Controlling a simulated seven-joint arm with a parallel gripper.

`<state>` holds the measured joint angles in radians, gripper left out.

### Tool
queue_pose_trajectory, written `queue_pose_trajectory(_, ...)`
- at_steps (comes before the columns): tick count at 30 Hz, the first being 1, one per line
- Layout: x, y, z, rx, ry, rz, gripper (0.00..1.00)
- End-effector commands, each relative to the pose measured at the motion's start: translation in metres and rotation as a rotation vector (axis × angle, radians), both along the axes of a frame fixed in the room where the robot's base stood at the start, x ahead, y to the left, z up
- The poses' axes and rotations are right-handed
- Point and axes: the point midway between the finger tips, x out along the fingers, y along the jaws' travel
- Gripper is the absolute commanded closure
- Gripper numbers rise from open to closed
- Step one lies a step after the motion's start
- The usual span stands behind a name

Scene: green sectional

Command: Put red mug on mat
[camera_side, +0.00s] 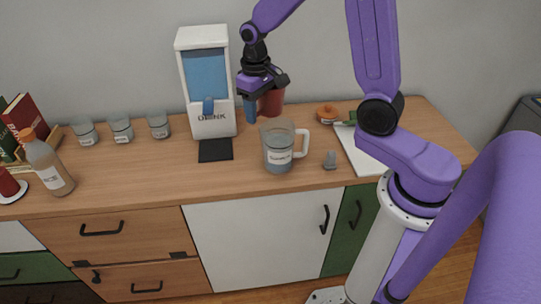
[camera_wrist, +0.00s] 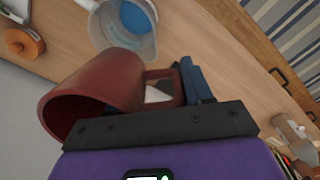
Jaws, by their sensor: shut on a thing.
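The red mug (camera_side: 271,101) hangs in the air from my gripper (camera_side: 256,104), above the counter and to the right of the drink dispenser. In the wrist view the red mug (camera_wrist: 95,88) is tilted with its mouth toward the lower left. My gripper (camera_wrist: 190,82) is shut on its handle, with the blue fingers at the handle side. The small dark mat (camera_side: 215,152) lies flat on the counter in front of the dispenser. It is bare, and lies to the left of and below the mug.
The white and blue drink dispenser (camera_side: 206,85) stands behind the mat. A clear handled pitcher (camera_side: 278,148) stands right of the mat. Several small jars (camera_side: 121,130) stand to the left. A cutting board (camera_side: 361,152) lies at right. Counter left of the mat is free.

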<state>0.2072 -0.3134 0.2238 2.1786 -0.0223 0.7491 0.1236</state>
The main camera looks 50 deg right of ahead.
Motion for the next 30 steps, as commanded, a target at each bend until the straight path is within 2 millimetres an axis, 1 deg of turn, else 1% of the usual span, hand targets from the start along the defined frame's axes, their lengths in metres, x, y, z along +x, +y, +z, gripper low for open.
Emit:
queue_pose_trajectory(7, 0.001, 0.000, 0.001, -0.001, -0.004, 0.001, 1.00)
queue_pose_trajectory(12, -0.002, -0.014, 0.014, 0.001, -0.008, 0.090, 1.00)
queue_pose_trajectory(20, -0.006, -0.023, 0.022, 0.001, -0.005, 0.165, 1.00)
queue_pose_trajectory(23, -0.004, -0.018, 0.018, 0.001, -0.004, 0.144, 1.00)
queue_pose_trajectory(27, -0.001, -0.007, 0.007, 0.001, -0.003, 0.061, 1.00)
queue_pose_trajectory(30, 0.001, -0.002, 0.002, 0.001, -0.004, 0.017, 1.00)
